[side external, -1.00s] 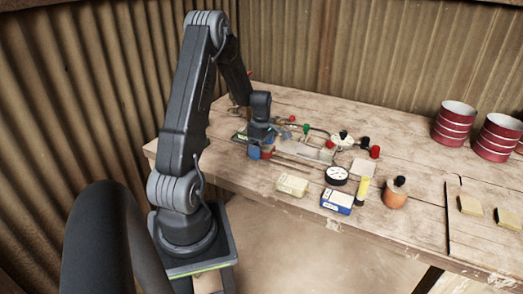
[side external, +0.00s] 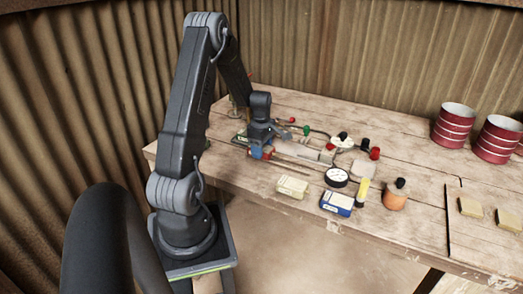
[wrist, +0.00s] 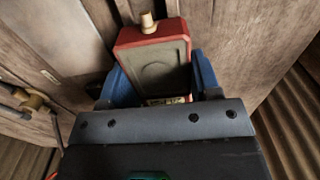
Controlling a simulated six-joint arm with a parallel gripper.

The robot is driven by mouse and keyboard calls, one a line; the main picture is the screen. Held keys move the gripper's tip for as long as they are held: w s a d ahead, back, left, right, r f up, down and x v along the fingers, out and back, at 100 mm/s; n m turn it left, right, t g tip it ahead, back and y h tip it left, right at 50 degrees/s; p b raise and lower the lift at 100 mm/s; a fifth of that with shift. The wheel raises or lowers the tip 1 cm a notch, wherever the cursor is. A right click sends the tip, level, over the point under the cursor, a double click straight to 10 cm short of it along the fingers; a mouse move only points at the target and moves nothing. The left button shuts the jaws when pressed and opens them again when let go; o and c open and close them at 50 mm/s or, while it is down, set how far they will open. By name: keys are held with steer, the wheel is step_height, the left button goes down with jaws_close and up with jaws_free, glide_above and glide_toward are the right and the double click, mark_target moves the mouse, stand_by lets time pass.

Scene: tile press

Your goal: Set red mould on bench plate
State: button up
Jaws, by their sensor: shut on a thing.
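The red mould (wrist: 153,58), a red block with a grey recessed face and a brass knob on its end, sits between the blue fingers of my gripper (wrist: 161,76) in the wrist view. The fingers are shut on its two sides. In the side view my gripper (side external: 261,152) is low over the far left of the bench, with a little red of the mould showing at the fingertips. A pale grey plate, apparently the bench plate (side external: 291,149), lies just right of it. A flat grey surface (wrist: 55,38) also shows left of the mould in the wrist view. The gap beneath the mould is hidden.
Hoses and fittings with red, green and black knobs surround the plate. A black-rimmed gauge (side external: 337,177), a cream box (side external: 292,187), a blue-and-white box (side external: 336,203) and an orange jar (side external: 396,194) stand nearer the front. Red tins (side external: 455,125) stand at the right.

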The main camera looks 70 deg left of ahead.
step_height(320, 180, up, 9)
steer(key=shift+w+a+f, duration=0.1)
steer(key=shift+f, duration=0.05)
glide_toward(284, 147)
steer(key=shift+a+f, duration=0.1)
steer(key=shift+w+f, duration=0.15)
steer(key=shift+f, duration=3.05)
steer(key=shift+f, duration=0.35)
steer(key=o, duration=1.2)
